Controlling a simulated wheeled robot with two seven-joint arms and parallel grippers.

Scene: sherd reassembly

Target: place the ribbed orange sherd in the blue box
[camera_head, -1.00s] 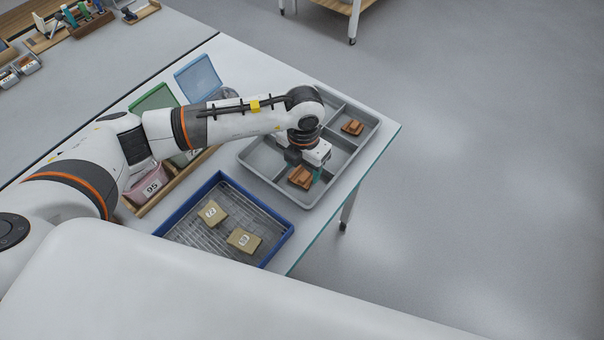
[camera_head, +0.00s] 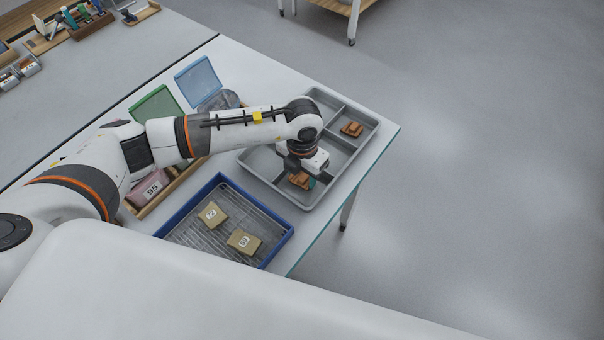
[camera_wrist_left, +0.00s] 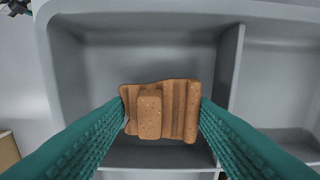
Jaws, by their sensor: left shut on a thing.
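The ribbed orange sherd (camera_head: 301,181) is in the near compartment of the grey divided tray (camera_head: 246,160). In the left wrist view the sherd (camera_wrist_left: 162,110) lies between the two teal fingers of my left gripper (camera_wrist_left: 162,118), with a finger against each side. My left gripper (camera_head: 304,181) is shut on it, pointing down into the tray. Part of the sherd is hidden by the gripper in the head view. A blue box with its lid (camera_head: 198,78) open stands behind my left arm; the arm partly hides the box. My right gripper is not in view.
Another orange sherd (camera_head: 352,129) lies in a farther tray compartment. A blue-rimmed rack (camera_head: 222,178) with two numbered tan blocks is nearer.

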